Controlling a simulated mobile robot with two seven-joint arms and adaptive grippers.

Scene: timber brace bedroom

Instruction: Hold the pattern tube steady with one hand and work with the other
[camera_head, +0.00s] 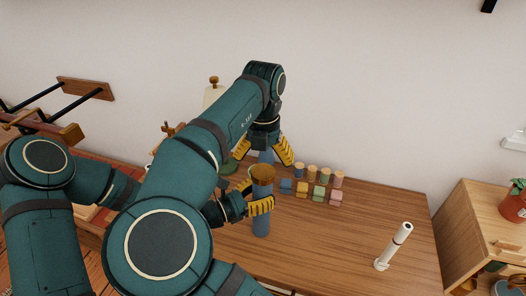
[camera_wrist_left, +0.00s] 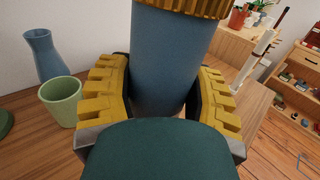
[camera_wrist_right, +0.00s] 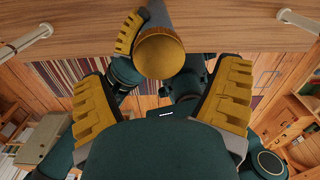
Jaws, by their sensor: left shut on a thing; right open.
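The pattern tube (camera_head: 261,222), a blue-grey cylinder with a brass-coloured cap, stands upright on the wooden table. My left gripper (camera_head: 259,205) is shut around its body below the cap; in the left wrist view the tube (camera_wrist_left: 163,60) sits between both yellow fingers. My right gripper (camera_head: 264,153) is open and empty, pointing down above and behind the tube. In the right wrist view the cap (camera_wrist_right: 159,55) shows beyond the spread fingers, apart from them. My right arm hides part of the table's left side.
Small coloured blocks (camera_head: 319,193) and short capped cylinders (camera_head: 312,170) stand right of the tube. A blue vase (camera_wrist_left: 45,55) and green cup (camera_wrist_left: 62,101) stand close by. A white upright stick on a base (camera_head: 393,247) is at the table's right. The table between is clear.

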